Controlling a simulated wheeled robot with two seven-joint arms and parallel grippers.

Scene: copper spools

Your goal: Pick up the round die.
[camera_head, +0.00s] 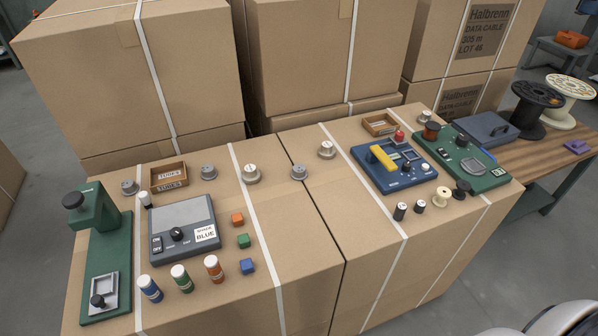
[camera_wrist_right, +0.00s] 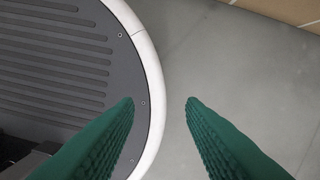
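Several small grey metal round pieces that look like dies stand on the cardboard boxes in the head view. One is at the left (camera_head: 129,187), one behind the grey device (camera_head: 208,171), a wider one right of that (camera_head: 251,174), one near the box seam (camera_head: 298,172) and one farther back (camera_head: 326,150). I cannot tell which is the round die. My right gripper (camera_wrist_right: 161,103) shows in its wrist view as two green ribbed fingers apart, empty, above the floor and my base. My left gripper is not in view.
A green press (camera_head: 105,240) stands at the left box edge. A grey device (camera_head: 182,228), small bottles (camera_head: 181,277) and coloured cubes (camera_head: 243,241) are near it. A blue panel (camera_head: 394,165) and green panel (camera_head: 462,155) are at right. Tall cartons (camera_head: 300,50) stand behind.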

